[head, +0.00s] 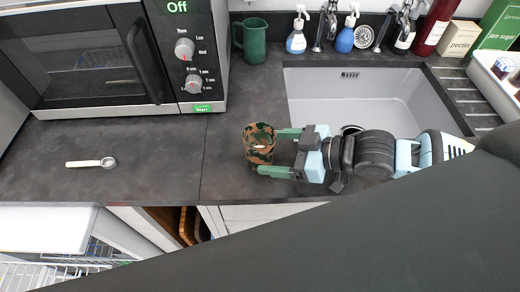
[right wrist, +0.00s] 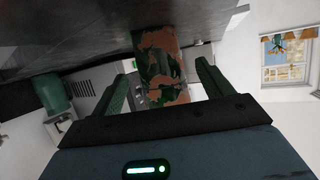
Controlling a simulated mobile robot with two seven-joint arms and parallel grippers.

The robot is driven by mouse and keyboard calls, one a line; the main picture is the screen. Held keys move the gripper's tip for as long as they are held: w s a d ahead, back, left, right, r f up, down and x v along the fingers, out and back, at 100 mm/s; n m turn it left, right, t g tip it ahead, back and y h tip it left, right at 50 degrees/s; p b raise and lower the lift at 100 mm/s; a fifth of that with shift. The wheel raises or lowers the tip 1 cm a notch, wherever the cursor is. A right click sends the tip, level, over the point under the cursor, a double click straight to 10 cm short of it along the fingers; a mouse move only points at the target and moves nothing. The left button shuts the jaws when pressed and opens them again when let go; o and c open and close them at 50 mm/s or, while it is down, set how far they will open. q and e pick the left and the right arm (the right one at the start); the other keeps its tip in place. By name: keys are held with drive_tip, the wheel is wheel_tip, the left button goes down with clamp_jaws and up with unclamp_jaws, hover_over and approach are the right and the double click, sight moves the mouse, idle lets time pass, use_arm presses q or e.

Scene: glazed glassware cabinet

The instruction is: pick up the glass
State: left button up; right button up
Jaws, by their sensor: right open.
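The glass (head: 259,146) has a green, brown and black camouflage pattern and stands upright on the dark counter, left of the sink. My right gripper (head: 269,152) reaches in from the right with its two green fingers open at the glass. In the right wrist view the glass (right wrist: 161,66) appears between the two spread fingers (right wrist: 164,84), with visible room on its right side. Whether either finger touches it I cannot tell. My left gripper does not show.
A microwave (head: 120,60) stands at the back left, with a green mug (head: 251,40) beside it. A sink (head: 350,95) lies to the right, with spray bottles (head: 296,38) behind it. A white spoon (head: 90,163) lies on the left counter (head: 150,140), which is otherwise clear.

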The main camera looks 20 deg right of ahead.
drive_tip(key=shift+x, duration=1.45)
drive_tip(key=shift+r, duration=0.1)
drive_tip(key=shift+c, duration=0.5)
drive_tip(key=c, duration=1.1)
drive_tip(key=shift+r, duration=0.15)
